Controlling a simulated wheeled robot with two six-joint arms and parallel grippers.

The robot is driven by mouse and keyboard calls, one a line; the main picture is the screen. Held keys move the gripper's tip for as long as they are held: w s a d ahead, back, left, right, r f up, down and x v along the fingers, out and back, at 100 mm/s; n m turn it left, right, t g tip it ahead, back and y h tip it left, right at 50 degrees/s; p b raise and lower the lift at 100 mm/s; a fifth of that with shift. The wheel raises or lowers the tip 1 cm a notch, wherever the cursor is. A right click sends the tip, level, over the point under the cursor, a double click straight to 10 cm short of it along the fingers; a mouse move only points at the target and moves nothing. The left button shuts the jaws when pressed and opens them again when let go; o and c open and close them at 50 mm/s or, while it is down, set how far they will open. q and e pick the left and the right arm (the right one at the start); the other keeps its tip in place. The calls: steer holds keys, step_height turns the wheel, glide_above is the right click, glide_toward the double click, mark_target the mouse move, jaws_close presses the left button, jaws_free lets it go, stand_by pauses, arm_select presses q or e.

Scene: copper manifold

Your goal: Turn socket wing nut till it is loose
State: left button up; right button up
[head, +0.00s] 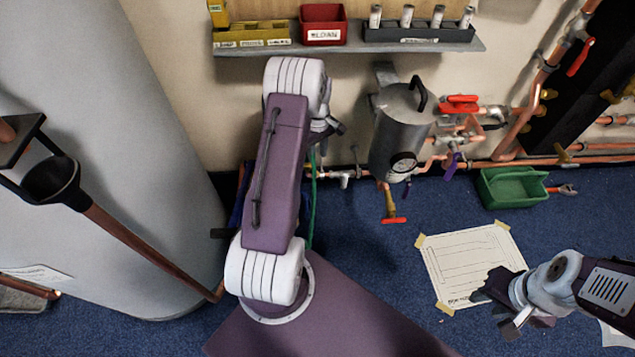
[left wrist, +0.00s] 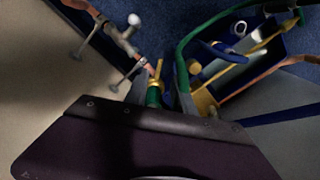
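I cannot pick out the socket wing nut with certainty. In the left wrist view a small brass fitting (left wrist: 156,82) with a green part below it stands at the end of a copper pipe (left wrist: 85,12), just beyond a dark purple block of my own arm. My left gripper (head: 328,130) is near the wall pipes in the head view, mostly hidden behind its white wrist joint; its fingertips do not show clearly. My right gripper (head: 497,298) hangs over the paper sheet at the lower right, far from the wall pipes, apparently empty; its finger gap is unclear.
A grey steel vessel (head: 400,135) with a gauge and red-handled valves (head: 459,103) stands right of my left arm. A green hose (head: 312,200) and blue toolbox (left wrist: 240,65) lie close by. A green tray (head: 512,200) and paper sheet (head: 470,255) are on the blue floor.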

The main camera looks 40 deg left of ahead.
mark_target(317, 172)
arm_select(q)
step_height(317, 172, down, 9)
steer(key=b, duration=0.6)
steer(key=shift+f, duration=0.1)
jaws_close()
stand_by(1.1)
